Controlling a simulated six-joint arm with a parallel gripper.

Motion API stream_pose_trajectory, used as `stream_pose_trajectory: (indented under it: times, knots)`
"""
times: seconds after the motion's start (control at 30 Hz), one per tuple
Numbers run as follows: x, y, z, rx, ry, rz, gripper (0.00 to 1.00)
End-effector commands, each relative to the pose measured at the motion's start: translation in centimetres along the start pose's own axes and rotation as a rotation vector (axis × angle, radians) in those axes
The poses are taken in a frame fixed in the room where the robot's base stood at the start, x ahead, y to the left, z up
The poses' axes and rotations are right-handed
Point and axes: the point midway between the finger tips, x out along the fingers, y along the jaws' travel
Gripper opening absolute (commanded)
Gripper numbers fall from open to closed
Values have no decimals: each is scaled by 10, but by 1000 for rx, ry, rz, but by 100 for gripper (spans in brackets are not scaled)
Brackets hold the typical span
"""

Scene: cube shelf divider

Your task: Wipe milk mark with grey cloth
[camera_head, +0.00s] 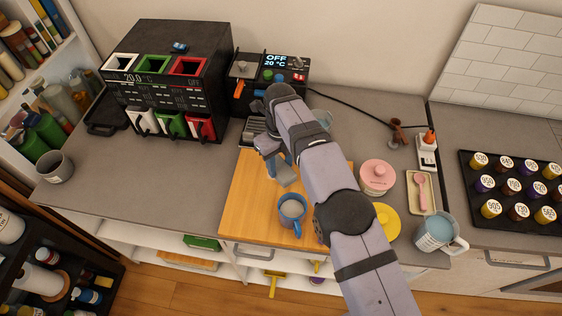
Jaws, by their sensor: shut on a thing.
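My gripper (279,167) points down over the wooden board (245,195), behind the blue mug. It is shut on a small grey piece (287,180) that looks like the grey cloth, at or just above the board; whether it touches the board I cannot tell. My arm hides part of the board and gripper. I can make out no milk mark on the visible wood. The blue mug (291,211) with pale liquid stands upright near the board's front edge.
A black machine with coloured bins (170,75) and a coffee machine (270,75) stand at the back. A pink lidded pot (377,177), a yellow lid (385,221), a spoon tray (421,192) and a pale blue jug (438,233) are right of my arm. The left counter is mostly clear.

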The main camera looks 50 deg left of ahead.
Motion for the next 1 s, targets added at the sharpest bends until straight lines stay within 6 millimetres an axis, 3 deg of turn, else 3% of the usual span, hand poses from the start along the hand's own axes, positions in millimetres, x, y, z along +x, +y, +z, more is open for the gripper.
stream_pose_trajectory:
  times: [0.33, 0.63, 1.0]
  knots:
    - [46, 0, 0, 0, 1, 0, 6]
    - [39, -18, 1, 1, -2, -1, 6]
    - [40, -24, -1, -1, -1, -1, 6]
